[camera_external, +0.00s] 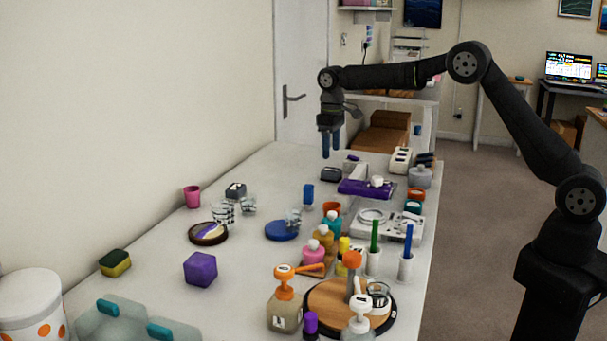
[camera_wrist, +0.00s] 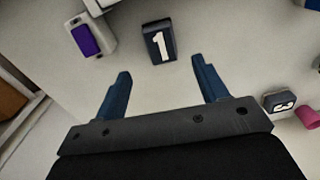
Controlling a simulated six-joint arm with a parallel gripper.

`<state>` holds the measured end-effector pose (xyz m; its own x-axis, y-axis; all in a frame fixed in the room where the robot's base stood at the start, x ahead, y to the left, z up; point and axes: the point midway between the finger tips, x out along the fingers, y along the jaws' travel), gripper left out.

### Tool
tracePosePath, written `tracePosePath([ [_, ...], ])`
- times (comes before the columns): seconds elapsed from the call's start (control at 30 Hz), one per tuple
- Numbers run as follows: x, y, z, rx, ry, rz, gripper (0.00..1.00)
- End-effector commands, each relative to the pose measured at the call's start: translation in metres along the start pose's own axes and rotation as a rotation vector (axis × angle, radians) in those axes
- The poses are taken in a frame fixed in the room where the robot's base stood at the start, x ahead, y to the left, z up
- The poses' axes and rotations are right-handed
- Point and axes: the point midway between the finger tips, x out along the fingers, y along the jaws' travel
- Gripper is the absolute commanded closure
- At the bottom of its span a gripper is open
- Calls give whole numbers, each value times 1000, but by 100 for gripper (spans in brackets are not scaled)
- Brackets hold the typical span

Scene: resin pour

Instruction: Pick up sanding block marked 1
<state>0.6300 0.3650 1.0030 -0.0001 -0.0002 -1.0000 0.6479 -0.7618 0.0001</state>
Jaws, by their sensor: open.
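The sanding block marked 1 (camera_wrist: 159,43) is a small dark block with a white 1 on its top, lying flat in the upper middle of the wrist view. In the external view a dark block (camera_external: 331,174) at the table's far part appears to be the same one, though its number cannot be read there. My gripper (camera_wrist: 161,67) is open and empty, its blue fingers spread on either side of the line towards the block, not around it. In the external view my gripper (camera_external: 331,156) points down above the far part of the table, apart from the block.
A similar dark block marked 3 (camera_wrist: 281,102) lies to the right, beside a pink cup (camera_wrist: 308,117). A white item with a purple face (camera_wrist: 88,38) lies left of block 1. Bottles, cups and a purple tray (camera_external: 352,188) crowd the table's right side. Table around block 1 is clear.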

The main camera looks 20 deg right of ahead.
Motion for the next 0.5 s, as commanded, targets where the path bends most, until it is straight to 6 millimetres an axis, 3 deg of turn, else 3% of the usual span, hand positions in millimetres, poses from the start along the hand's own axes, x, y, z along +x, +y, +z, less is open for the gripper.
tracePosePath([
  [0.1, 19, 0, 0, 0, -3, -1, 34],
  [0.33, 34, -1, 1, 0, -1, 0, 34],
  [0.5, 60, -3, 4, 0, -3, -1, 34],
])
